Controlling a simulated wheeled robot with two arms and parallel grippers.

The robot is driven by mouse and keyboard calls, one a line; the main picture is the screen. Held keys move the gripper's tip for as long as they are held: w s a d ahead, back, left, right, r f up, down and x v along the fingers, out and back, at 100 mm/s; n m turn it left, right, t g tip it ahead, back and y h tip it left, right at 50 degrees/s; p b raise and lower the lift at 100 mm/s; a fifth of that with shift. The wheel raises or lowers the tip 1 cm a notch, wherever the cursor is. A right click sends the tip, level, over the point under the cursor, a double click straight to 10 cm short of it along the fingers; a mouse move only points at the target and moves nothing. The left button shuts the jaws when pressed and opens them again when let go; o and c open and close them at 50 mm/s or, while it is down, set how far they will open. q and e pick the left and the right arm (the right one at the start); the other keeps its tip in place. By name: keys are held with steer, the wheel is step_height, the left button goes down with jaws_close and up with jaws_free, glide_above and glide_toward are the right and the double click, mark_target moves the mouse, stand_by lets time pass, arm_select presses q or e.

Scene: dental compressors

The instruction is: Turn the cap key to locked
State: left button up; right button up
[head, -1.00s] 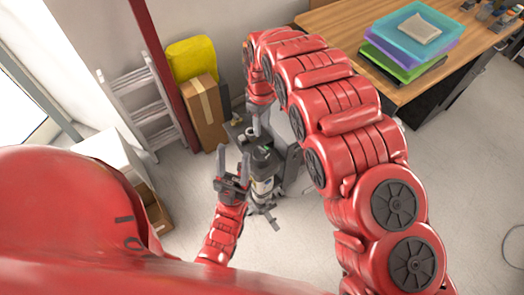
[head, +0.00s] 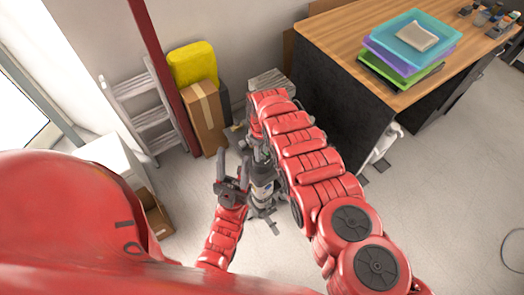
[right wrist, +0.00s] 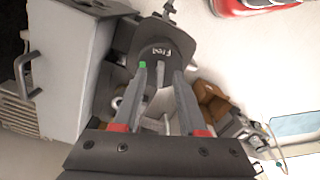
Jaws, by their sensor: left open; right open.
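The compressor (head: 262,190), a dark and grey upright unit, stands on the floor in the middle of the head view, partly covered by my right arm. In the right wrist view a dark rounded part with pale lettering (right wrist: 165,50) lies just past my right gripper (right wrist: 161,73). The right gripper's two fingers are apart, with a narrow grey upright piece showing between their tips; I cannot tell whether this is the cap key. A small green patch shows at the left fingertip. My left gripper (head: 232,180) is open and empty, just left of the compressor.
A wooden-topped desk (head: 345,45) with stacked trays (head: 405,50) stands at the back right. A cardboard box (head: 204,118), a yellow item (head: 193,64) and a stepladder (head: 145,110) stand along the wall.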

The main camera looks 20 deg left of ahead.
jaws_close()
stand_by(0.3)
